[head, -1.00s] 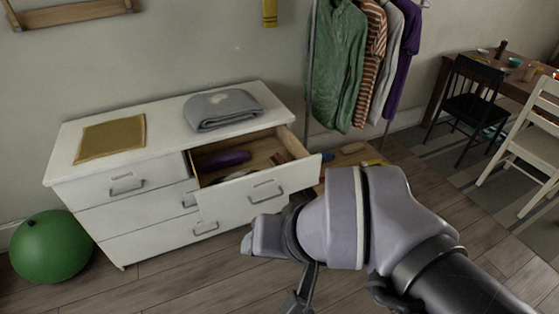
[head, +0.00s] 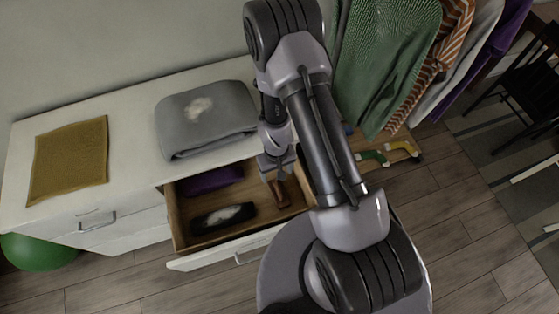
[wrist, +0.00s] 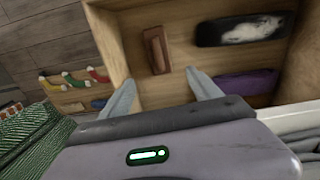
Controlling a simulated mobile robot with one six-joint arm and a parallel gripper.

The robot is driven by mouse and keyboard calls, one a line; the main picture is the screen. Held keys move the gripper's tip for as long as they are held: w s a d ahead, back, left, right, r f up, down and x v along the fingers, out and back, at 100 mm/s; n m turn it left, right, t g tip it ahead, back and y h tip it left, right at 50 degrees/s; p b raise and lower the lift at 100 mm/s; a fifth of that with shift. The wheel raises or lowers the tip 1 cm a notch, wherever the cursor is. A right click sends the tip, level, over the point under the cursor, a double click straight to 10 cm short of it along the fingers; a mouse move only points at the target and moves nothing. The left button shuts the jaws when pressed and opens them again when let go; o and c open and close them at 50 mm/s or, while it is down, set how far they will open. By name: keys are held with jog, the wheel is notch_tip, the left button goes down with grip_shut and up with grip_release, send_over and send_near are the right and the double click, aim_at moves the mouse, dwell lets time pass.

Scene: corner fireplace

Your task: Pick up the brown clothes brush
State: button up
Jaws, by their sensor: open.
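The brown clothes brush (head: 280,191) lies in the right part of the open drawer (head: 178,222). In the wrist view the brush (wrist: 157,50) lies lengthwise on the drawer floor, just beyond my fingertips and between their lines. My gripper (head: 275,168) is above the drawer, over the brush, and covers part of it in the head view. In the wrist view my gripper (wrist: 160,78) has its two fingers spread apart with nothing between them. The exact height above the brush is hard to tell.
A black item with a white patch (head: 223,217) and a purple item (head: 210,181) lie in the drawer left of the brush. Folded grey cloth (head: 205,120) and a mustard cloth (head: 68,160) lie on the dresser top. Hanging clothes (head: 385,60) are at the right.

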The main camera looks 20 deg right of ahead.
aim_at(277, 191)
jog(key=f+b, duration=0.8)
jog(key=s+f+b, duration=0.1)
jog(key=f+b, duration=0.3)
jog(key=shift+a+f, duration=0.1)
jog(key=shift+a, duration=0.15)
jog(key=f+b, duration=0.5)
jog(key=shift+d+f, duration=0.15)
jog(key=shift+d, duration=0.25)
jog(key=shift+r, duration=0.3)
jog(key=c, duration=1.5)
